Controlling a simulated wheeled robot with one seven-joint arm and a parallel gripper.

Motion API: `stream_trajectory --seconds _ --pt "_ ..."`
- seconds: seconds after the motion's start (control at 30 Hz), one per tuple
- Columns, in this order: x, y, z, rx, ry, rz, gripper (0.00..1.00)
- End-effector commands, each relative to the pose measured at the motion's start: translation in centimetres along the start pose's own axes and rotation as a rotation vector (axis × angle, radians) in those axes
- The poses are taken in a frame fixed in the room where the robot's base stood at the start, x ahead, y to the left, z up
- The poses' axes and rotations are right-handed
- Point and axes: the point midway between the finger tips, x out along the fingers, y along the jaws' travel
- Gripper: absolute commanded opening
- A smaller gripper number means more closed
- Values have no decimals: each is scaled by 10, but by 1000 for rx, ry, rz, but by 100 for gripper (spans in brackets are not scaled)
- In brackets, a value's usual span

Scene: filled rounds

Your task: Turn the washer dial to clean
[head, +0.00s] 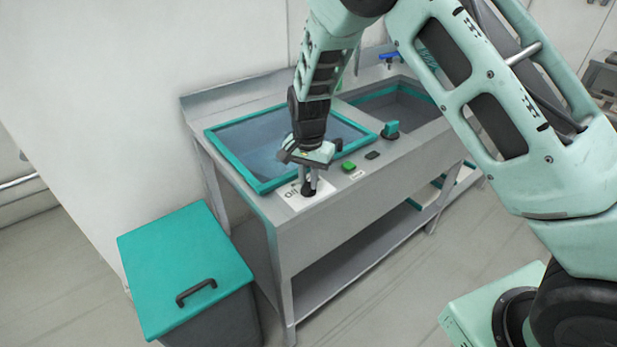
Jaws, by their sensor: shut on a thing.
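The washer (345,215) is a grey steel unit with a teal-framed glass lid (240,147) on its left half and an open basin on its right half. The washer dial (308,189) is a small dark knob at the front left corner, on a white label plate (292,200) with partly covered lettering that seems to read "Off". My gripper (309,182) points down over the plate, its fingers shut on the dial. The fingers hide part of the dial, so I cannot tell which way it points. No "clean" mark is readable.
A green button (349,166), a dark switch (372,155) and a teal knob (390,130) stand right of the dial. A blue tap (389,58) is behind the basin. A teal-lidded bin (185,255) stands at the front left. Some floor in front is clear.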

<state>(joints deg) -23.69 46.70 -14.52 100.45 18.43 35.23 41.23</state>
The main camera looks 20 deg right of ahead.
Motion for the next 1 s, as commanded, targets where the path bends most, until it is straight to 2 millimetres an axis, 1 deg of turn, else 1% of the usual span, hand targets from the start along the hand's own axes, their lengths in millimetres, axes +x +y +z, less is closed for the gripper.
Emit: stream_trajectory --seconds 0.13,0.17,0.2,0.23,0.53,0.67,0.77,0.87,1.0 --pt "-2 -1 -2 3 4 -5 0" --pt "-2 -1 -2 3 4 -5 19" --pt "-2 -1 -2 3 4 -5 30" --pt "-2 -1 -2 3 3 -4 38" --pt "-2 0 -1 1 1 -2 38" --pt "-11 -1 -1 0 3 -4 38" --pt "-27 -1 -1 0 4 -6 38" --pt "-48 -1 -1 -1 4 -7 38" --pt "-82 -2 -1 0 5 -8 38"
